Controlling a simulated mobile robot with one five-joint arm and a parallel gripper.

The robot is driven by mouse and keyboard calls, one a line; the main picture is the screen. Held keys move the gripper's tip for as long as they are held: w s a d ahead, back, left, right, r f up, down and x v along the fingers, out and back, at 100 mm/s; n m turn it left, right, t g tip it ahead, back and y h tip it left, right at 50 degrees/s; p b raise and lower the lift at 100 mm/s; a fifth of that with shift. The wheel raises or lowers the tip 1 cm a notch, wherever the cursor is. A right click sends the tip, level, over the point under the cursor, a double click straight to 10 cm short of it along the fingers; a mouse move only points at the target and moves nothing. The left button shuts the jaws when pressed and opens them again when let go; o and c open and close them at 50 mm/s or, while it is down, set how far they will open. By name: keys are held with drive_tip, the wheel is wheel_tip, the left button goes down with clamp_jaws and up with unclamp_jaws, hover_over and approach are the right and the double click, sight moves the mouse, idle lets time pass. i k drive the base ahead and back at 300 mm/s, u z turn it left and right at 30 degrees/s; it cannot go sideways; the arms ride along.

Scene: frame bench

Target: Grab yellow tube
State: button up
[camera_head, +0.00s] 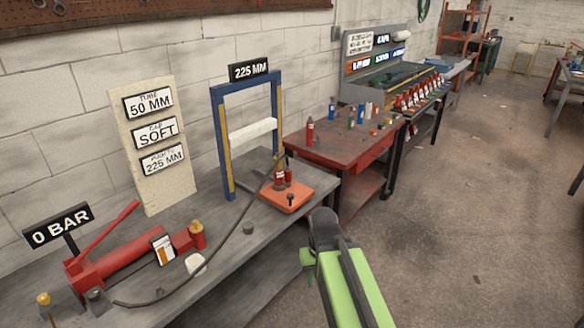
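No loose object is plainly a yellow tube in this view. Yellow upright strips line the inside of the blue press frame (219,140) on the grey bench. A few small orange or yellowish items (387,119) stand among the tools on the red table, too small to identify. My green arm (349,290) reaches up from the bottom, with a dark joint at its upper end, over the floor in front of the bench. No gripper fingers show, so I cannot see whether they hold anything.
A red hand pump (125,262) and a black hose lie on the grey bench (225,277). An orange plate (288,196) with red cylinders sits at the frame. The red table (335,147) and a tool-laden bench stand beyond. Floor (470,220) at right is clear.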

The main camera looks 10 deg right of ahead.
sight(279, 165)
drive_tip(key=u, duration=0.2)
drive_tip(key=i, duration=0.9)
drive_tip(key=u, duration=0.65)
drive_tip(key=k, duration=0.1)
drive_tip(key=u, duration=3.45)
drive_tip(key=k, duration=2.85)
drive_tip(key=z, duration=0.1)
